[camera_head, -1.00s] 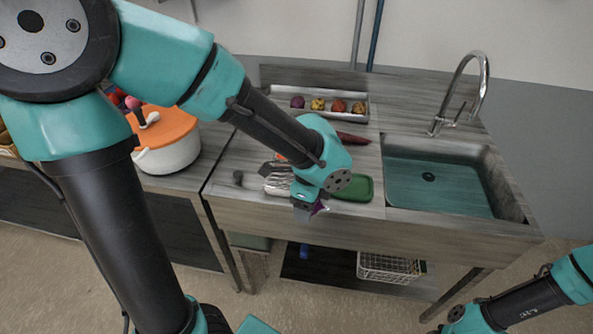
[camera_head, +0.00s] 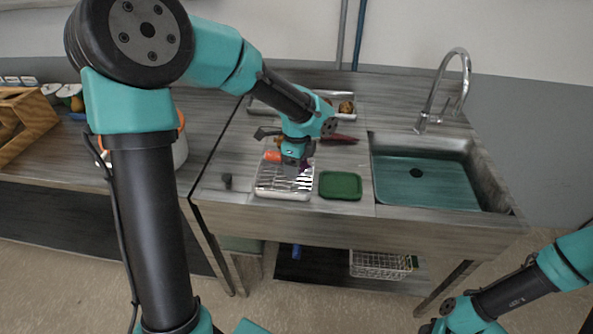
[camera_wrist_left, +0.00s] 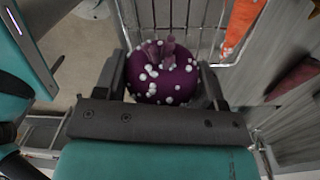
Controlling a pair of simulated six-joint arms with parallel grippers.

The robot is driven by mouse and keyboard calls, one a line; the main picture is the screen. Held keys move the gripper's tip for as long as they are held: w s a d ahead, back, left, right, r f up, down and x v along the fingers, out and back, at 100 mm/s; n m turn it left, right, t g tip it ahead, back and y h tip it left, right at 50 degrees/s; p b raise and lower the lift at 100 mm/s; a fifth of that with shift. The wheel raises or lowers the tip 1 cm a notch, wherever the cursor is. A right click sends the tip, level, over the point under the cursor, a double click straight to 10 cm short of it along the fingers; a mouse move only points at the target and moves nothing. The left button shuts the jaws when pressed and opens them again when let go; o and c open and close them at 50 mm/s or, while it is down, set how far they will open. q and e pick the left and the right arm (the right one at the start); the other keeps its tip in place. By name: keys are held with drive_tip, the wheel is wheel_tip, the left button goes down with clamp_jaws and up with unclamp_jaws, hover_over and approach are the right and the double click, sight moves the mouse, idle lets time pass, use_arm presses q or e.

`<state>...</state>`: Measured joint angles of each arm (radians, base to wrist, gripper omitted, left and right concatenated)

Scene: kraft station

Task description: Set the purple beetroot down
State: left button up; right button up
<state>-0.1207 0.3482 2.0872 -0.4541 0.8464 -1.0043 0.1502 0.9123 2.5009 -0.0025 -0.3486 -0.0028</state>
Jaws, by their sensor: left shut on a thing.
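The purple beetroot (camera_wrist_left: 163,80), dark with pale dots and short stem stubs, sits between the two fingers of my left gripper (camera_wrist_left: 165,84) in the left wrist view. The gripper is shut on it. In the head view my left gripper (camera_head: 297,167) hangs over the wire rack (camera_head: 283,191) on the counter, and only a bit of purple shows beside it. The rack's wires (camera_wrist_left: 178,38) show behind the beetroot in the wrist view. I cannot tell whether the beetroot touches the rack.
A green tray (camera_head: 340,185) lies right of the rack. An orange carrot (camera_head: 272,156) lies by the rack, and a dark red vegetable (camera_head: 338,139) lies behind the tray. The sink (camera_head: 425,182) and tap (camera_head: 448,90) are at right. A produce tray (camera_head: 262,108) stands at the back, partly hidden.

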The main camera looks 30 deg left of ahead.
use_arm(q)
drive_tip(key=shift+w+a+f, duration=0.1)
drive_tip(key=shift+w+a, duration=0.15)
drive_tip(key=shift+w, duration=0.15)
drive_tip(key=shift+f, duration=1.7)
drive_tip(key=shift+f, duration=0.15)
drive_tip(key=o, duration=1)
drive_tip(key=shift+c, duration=0.2)
drive_tip(key=r, duration=1.2)
drive_tip(key=shift+w+r, duration=0.15)
drive_tip(key=shift+w, duration=0.05)
